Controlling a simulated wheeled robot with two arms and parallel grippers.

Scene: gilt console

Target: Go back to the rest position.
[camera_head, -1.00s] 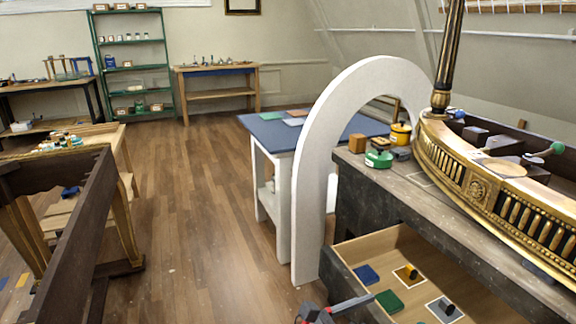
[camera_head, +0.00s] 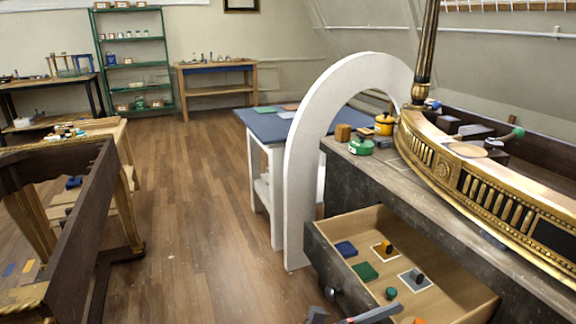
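Part of one gripper (camera_head: 346,316), grey with blue and red, shows at the bottom edge, in front of the open drawer (camera_head: 335,268). I take it to be my right one; its arm is out of view. Most of it is cut off, so I cannot tell whether it is open or shut. My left gripper is not in view. The gilt console (camera_head: 470,195) stands on the dark workbench (camera_head: 395,178) at the right.
The drawer juts out and holds a blue block (camera_head: 346,249), a green block (camera_head: 365,271) and small knobs. A white arch (camera_head: 299,170) stands beside the bench. A dark-railed wooden frame (camera_head: 70,225) is at the left. Open wooden floor (camera_head: 205,200) lies between.

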